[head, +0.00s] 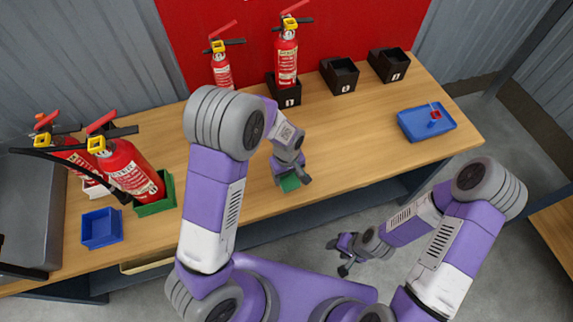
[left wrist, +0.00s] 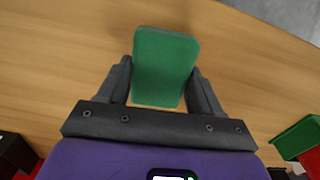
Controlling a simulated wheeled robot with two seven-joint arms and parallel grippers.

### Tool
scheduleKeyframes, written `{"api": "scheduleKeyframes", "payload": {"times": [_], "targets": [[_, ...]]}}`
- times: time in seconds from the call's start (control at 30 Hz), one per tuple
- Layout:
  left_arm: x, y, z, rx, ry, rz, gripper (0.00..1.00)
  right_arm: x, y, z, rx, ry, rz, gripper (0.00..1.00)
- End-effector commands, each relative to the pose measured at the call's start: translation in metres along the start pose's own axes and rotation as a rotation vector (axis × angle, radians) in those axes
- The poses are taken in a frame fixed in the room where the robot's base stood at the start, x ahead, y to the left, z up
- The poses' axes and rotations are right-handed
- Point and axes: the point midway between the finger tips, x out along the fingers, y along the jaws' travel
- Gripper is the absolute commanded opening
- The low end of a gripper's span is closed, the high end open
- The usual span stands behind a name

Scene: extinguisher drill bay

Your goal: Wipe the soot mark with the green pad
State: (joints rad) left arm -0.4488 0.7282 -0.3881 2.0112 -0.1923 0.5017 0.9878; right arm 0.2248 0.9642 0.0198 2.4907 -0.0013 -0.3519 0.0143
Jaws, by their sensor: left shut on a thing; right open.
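The green pad (head: 289,182) is at the front part of the wooden bench, in my left gripper (head: 291,174). In the left wrist view the pad (left wrist: 165,60) stands between both fingers of the gripper (left wrist: 165,82), which are shut on it. I cannot tell whether the pad touches the bench top. No soot mark can be made out on the visible wood; it may be under the pad or behind my left arm. My right gripper (head: 344,256) is open and empty, low in front of the bench, over the floor.
Extinguishers stand at left, one in a green bin (head: 155,208), near a blue bin (head: 101,228). At the back, an extinguisher (head: 286,60) stands in a black bin; two black bins (head: 341,76) (head: 390,66) are empty. A blue tray (head: 415,122) holds small items. The bench's right-centre is clear.

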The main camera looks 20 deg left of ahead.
Motion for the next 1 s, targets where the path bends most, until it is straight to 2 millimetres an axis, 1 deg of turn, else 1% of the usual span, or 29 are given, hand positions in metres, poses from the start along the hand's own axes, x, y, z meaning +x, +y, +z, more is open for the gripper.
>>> {"api": "scheduleKeyframes", "payload": {"times": [0.03, 0.5, 0.6, 1.0], "targets": [[-0.009, 0.000, 0.000, 0.000, 0.001, 0.001, 0.41, -0.007, -0.003, 0.000, 0.000, 0.000, 0.000, 0.51], [-0.049, 0.002, 0.000, 0.003, 0.001, 0.002, 0.41, -0.037, -0.014, 0.002, 0.000, 0.000, 0.000, 0.51], [-0.051, 0.002, 0.000, 0.003, 0.001, 0.002, 0.41, -0.039, -0.015, 0.002, 0.000, 0.000, 0.000, 0.51], [-0.050, 0.002, 0.001, 0.003, 0.000, 0.001, 0.41, -0.038, -0.014, 0.002, 0.000, 0.000, 0.000, 0.51]]}}
